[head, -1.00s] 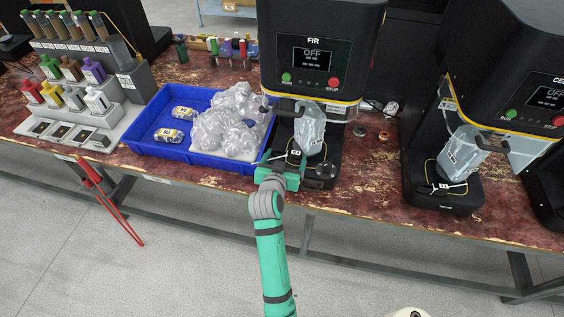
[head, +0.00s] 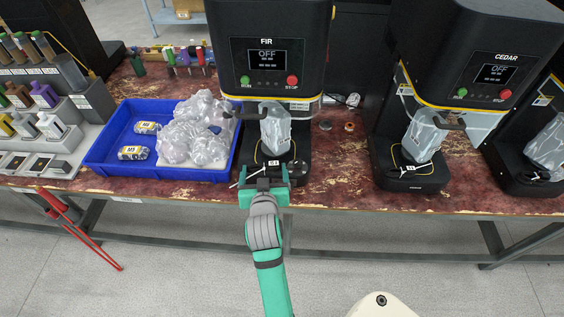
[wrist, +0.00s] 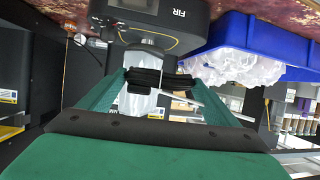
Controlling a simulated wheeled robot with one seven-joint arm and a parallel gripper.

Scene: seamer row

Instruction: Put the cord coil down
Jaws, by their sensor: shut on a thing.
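My gripper (head: 264,180) is shut on the cord coil, a small black bundle (wrist: 158,78) that lies across between the fingertips in the wrist view. A thin white strip sticks out from the coil. In the head view the coil is mostly hidden by the fingers. My gripper is at the front edge of the bench, just in front of the FIR machine's base (head: 297,172). I cannot tell whether the coil touches anything below it.
The FIR machine (head: 266,40) holds a clear bag (head: 275,130). A blue tray (head: 108,158) with bags and two labelled packs stands left. The CEDAR machine (head: 480,60) stands right. Bare bench (head: 340,185) lies between the machines. A red stand (head: 62,208) is at left.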

